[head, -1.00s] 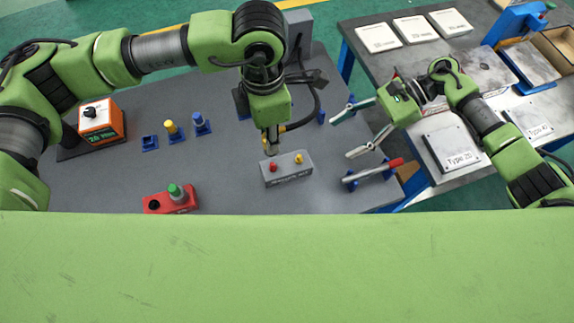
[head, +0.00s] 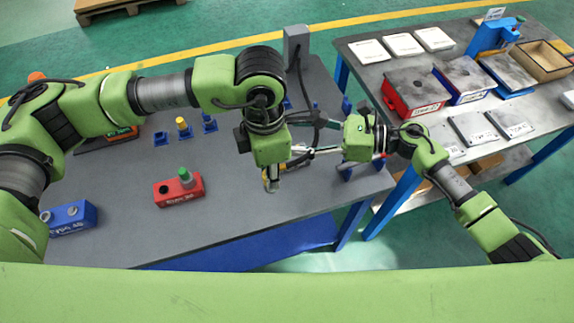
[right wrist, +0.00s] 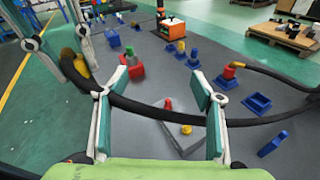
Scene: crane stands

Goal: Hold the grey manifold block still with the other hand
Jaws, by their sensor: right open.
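The grey manifold block (right wrist: 185,143), with a red and a yellow plug on top, lies on the grey table between my right gripper's fingers in the right wrist view. In the head view my arms hide nearly all of it. My right gripper (head: 302,152) is open around the block's area; its two teal-padded fingers (right wrist: 160,100) stand apart. Contact with the block cannot be made out. My left gripper (head: 271,184) is close beside it, pointing down, seemingly shut on a black hose (right wrist: 133,106) with a yellow end (right wrist: 81,66).
A red block with a green plug (head: 180,190) and a blue block (head: 70,218) stand on the table (head: 240,220). Several blue sockets (head: 161,139) lie behind. A second table (head: 400,75) with trays stands at right.

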